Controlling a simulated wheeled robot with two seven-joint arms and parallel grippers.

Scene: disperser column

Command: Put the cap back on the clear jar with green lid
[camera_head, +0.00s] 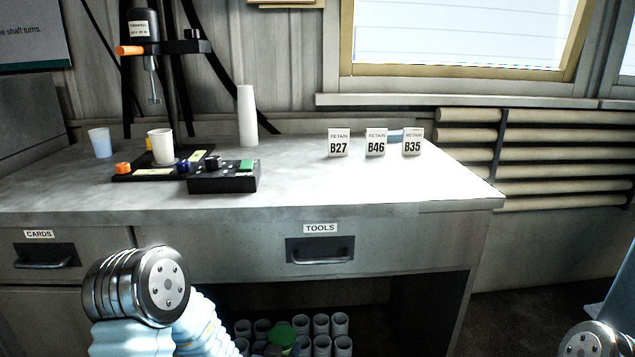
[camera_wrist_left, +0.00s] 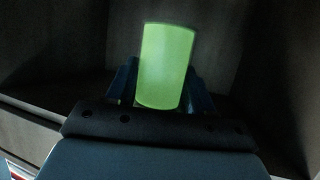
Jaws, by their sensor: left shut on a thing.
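My left gripper (camera_wrist_left: 165,88) is shut on a green cylinder (camera_wrist_left: 166,65), which stands up between its blue fingers in the left wrist view. In the head view a green round top (camera_head: 282,333) shows low under the bench, among grey cups, at the end of my left arm. The fingers are mostly hidden there. I cannot tell whether the green cylinder is the lid alone or has anything attached. I cannot make out the clear jar in either view. My right gripper is out of view; only a metal joint of that arm shows at the lower right.
Several grey cups (camera_head: 320,324) stand in rows under the bench (camera_head: 330,195). The tools drawer (camera_head: 320,250) is closed above them. On top are a white cup (camera_head: 160,145), a black control box (camera_head: 223,178), a disperser (camera_head: 144,35) and several retain cards (camera_head: 376,142). The bench's right front is clear.

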